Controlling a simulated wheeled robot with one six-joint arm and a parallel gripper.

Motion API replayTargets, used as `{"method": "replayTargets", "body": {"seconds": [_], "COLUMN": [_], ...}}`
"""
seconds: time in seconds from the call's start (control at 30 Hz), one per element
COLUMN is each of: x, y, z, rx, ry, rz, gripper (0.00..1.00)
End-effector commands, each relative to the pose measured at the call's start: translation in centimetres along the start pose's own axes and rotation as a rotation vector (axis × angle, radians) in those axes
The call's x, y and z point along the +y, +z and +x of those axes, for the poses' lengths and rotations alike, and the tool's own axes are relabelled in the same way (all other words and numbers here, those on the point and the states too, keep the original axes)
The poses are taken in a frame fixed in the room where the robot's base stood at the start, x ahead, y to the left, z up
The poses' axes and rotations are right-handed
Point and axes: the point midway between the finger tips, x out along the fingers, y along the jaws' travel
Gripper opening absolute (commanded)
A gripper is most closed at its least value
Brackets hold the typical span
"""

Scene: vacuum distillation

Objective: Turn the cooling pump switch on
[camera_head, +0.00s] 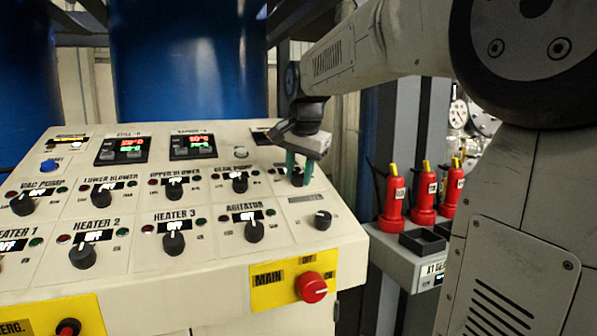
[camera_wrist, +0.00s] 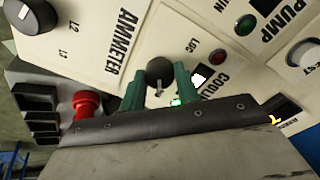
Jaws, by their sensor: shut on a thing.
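The cooling pump switch is a black rotary knob (camera_wrist: 159,72) at the right end of a knob row on the control panel; the wrist view shows part of its "COOLI..." label (camera_wrist: 212,88). In the head view the knob (camera_head: 298,180) is partly hidden by my fingers. My gripper (camera_head: 298,170), with green fingers, reaches down over it. In the wrist view my gripper (camera_wrist: 160,82) has one finger on each side of the knob and is shut on it.
The gear pump knob (camera_head: 239,182) is left of my gripper, the ammeter knob (camera_head: 322,220) below right. A red main knob (camera_head: 311,287) is on the panel's front. Several red bottles with yellow tops (camera_head: 423,195) stand in a rack at the right.

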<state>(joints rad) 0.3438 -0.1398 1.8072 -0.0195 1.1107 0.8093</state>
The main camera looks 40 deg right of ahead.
Motion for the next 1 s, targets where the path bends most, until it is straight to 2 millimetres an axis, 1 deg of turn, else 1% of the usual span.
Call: {"method": "replayTargets", "body": {"seconds": [0.37, 0.4, 0.47, 0.5, 0.73, 0.8, 0.87, 1.0], "x": [-0.1, -0.1, -0.1, -0.1, 0.0, 0.0, -0.1, -0.1], "y": [-0.1, -0.1, 0.0, 0.0, 0.0, -0.1, -0.1, -0.1], "z": [-0.1, -0.1, -0.1, -0.1, -0.1, -0.3, -0.9, -3.1], "rx": [0.002, 0.002, 0.002, 0.002, 0.001, 0.002, 0.003, 0.003], "ry": [-0.003, -0.003, -0.003, -0.003, -0.002, -0.002, -0.004, -0.004], "rz": [0.007, 0.006, 0.006, 0.006, 0.006, 0.006, 0.006, 0.006], "gripper": [0.09, 0.34, 0.51, 0.53, 0.53, 0.53, 0.53, 0.53]}}
